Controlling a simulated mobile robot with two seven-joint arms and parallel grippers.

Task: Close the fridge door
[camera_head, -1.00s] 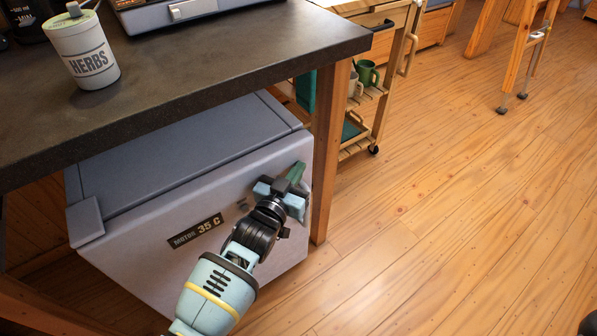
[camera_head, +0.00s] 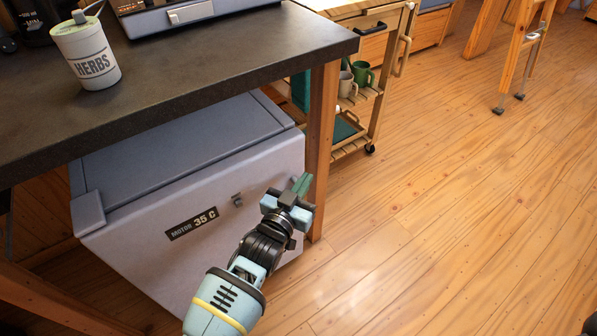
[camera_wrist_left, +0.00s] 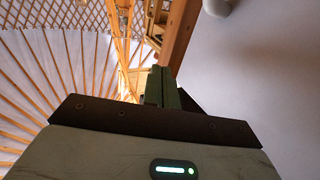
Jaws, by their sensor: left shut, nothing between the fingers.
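The fridge is a grey box under the dark counter, and its pale fridge door (camera_head: 150,262) with a "MOTOR 35 C" label faces me in the head view. The door looks flush or almost flush with the body; I cannot tell if it is fully closed. A small grey catch (camera_head: 237,200) sits on the door. My left gripper (camera_head: 302,184) is shut and empty, in front of the door's right edge by the table leg. The head view does not show clearly whether it touches. In the left wrist view the green fingers (camera_wrist_left: 162,86) are together beside a pale surface.
The dark counter (camera_head: 180,100) overhangs the fridge and carries a herbs tin (camera_head: 86,52) and a grey appliance (camera_head: 190,14). A wooden table leg (camera_head: 320,140) stands at the fridge's right. A wooden trolley (camera_head: 377,120) with mugs is behind. The floor at right is clear.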

